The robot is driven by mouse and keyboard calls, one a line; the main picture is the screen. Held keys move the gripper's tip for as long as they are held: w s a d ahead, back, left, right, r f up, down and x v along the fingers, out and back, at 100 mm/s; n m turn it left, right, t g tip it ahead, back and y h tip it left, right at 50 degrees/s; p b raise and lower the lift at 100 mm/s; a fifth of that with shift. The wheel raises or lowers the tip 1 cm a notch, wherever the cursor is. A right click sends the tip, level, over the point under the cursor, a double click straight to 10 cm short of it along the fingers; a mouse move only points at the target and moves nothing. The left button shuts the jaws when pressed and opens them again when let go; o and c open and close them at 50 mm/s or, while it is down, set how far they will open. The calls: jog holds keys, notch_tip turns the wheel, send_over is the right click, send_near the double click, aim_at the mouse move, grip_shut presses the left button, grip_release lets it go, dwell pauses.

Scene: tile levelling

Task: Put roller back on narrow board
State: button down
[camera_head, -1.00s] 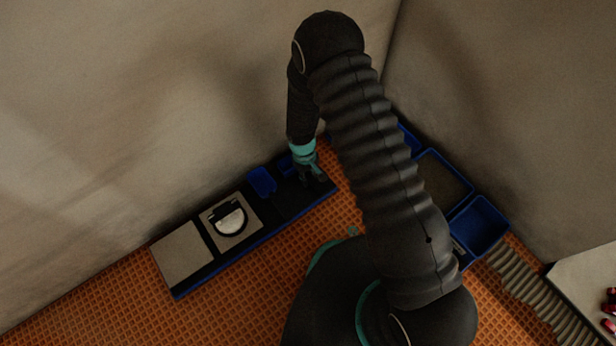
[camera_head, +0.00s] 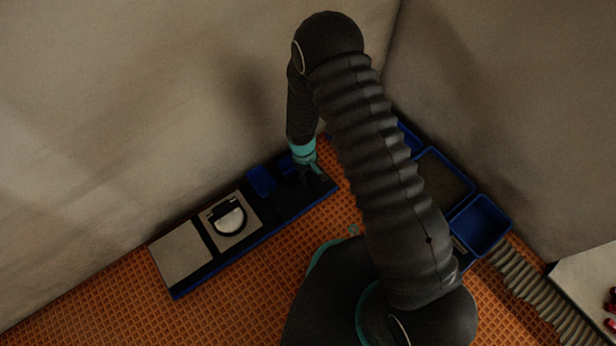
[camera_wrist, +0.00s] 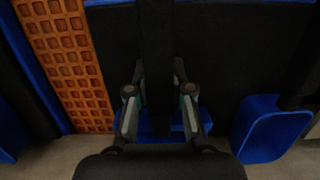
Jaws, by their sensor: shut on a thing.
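My gripper (camera_head: 312,176) is low at the right end of the narrow board (camera_head: 288,207), a long dark board with a blue edge along the wall. In the wrist view my gripper (camera_wrist: 160,98) is shut on a dark, straight bar, which I take to be the roller (camera_wrist: 156,45). The dark board surface (camera_wrist: 240,55) lies behind it. The roller's far end blends into the dark board, and I cannot tell whether it touches the board. In the head view my gripper largely hides the roller.
A blue tray-like piece (camera_head: 262,181) stands on the board left of my gripper; it shows in the wrist view too (camera_wrist: 268,130). Further left are a tile (camera_head: 181,255) and a second tile with a round white-and-black tool (camera_head: 229,219). Blue bins (camera_head: 480,224) stand at right.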

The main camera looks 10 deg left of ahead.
jog(key=shift+f, duration=0.6)
jog(key=c, duration=1.1)
grip_release()
jog(key=shift+a, duration=0.1)
jog(key=shift+c, duration=0.2)
jog(key=shift+o, duration=0.9)
jog(key=shift+f, duration=0.2)
jog(key=shift+r, duration=0.1)
jog(key=shift+r, duration=0.2)
jog(key=r, duration=0.4)
jog(key=a+r, duration=0.1)
jog(key=r, duration=0.3)
jog(key=w+r, duration=0.1)
jog(key=r, duration=0.2)
jog(key=shift+w+a+r, duration=0.1)
jog(key=shift+a+r, duration=0.1)
jog(key=shift+r, duration=0.2)
